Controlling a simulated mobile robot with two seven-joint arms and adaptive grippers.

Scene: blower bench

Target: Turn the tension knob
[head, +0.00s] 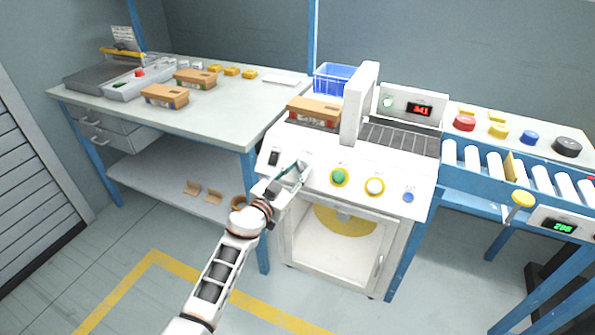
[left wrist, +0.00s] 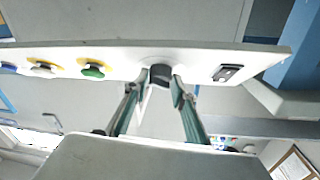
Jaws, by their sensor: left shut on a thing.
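The tension knob is a dark round knob (left wrist: 161,74) on the white front panel of the machine (head: 352,158). My left gripper (head: 299,168) reaches the panel from the front left. Its two green-grey fingers (left wrist: 160,84) are shut on the knob, one on each side. My right gripper is in neither view.
The same panel holds a dark rocker switch (head: 274,157) left of the gripper, and a green button (head: 339,176), a white button (head: 375,186) and a blue button (head: 408,197) to its right. A roller conveyor (head: 507,165) adjoins on the right, a workbench (head: 229,110) on the left.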

